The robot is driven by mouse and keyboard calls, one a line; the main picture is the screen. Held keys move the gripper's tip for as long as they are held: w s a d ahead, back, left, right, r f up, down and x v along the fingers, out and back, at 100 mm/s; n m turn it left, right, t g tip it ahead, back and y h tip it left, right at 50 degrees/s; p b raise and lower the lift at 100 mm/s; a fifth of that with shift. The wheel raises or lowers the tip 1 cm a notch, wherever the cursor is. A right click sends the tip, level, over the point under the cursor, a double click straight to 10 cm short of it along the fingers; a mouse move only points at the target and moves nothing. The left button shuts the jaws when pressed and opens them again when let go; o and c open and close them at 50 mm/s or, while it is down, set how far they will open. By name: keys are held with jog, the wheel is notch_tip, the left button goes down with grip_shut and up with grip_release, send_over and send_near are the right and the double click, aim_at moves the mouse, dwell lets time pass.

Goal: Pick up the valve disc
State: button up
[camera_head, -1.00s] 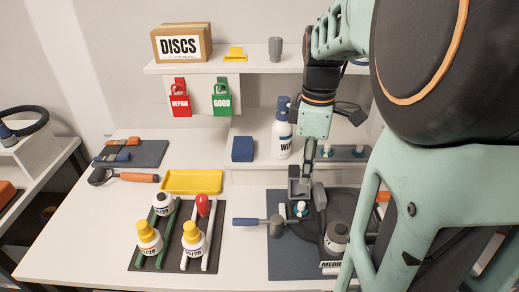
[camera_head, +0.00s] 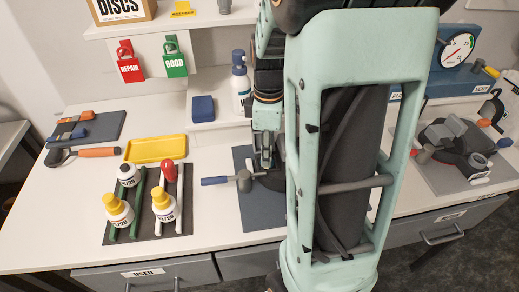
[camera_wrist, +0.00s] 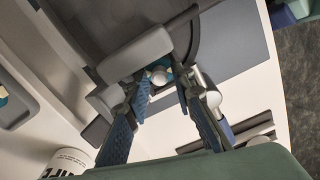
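A small pale, rounded piece with a teal edge (camera_wrist: 159,76), which looks like the valve disc, sits by the grey block-like fixture in the wrist view. My gripper (camera_wrist: 164,90) is open, its blue-padded fingers on either side of this piece with gaps showing. I cannot tell how far above or below it the fingertips are. In the head view my gripper (camera_head: 264,158) is low over the dark mat (camera_head: 262,215), and my arm hides the piece and most of the fixture.
A blue-handled mallet (camera_head: 228,180) lies just left of my gripper. Left of it are a rack with yellow-capped bottles (camera_head: 163,205) and a yellow tray (camera_head: 155,149). A white wash bottle (camera_head: 240,85) stands behind. A gauge unit (camera_head: 457,50) is at the right.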

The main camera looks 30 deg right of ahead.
jog(key=c, duration=0.5)
jog(key=shift+r, duration=0.1)
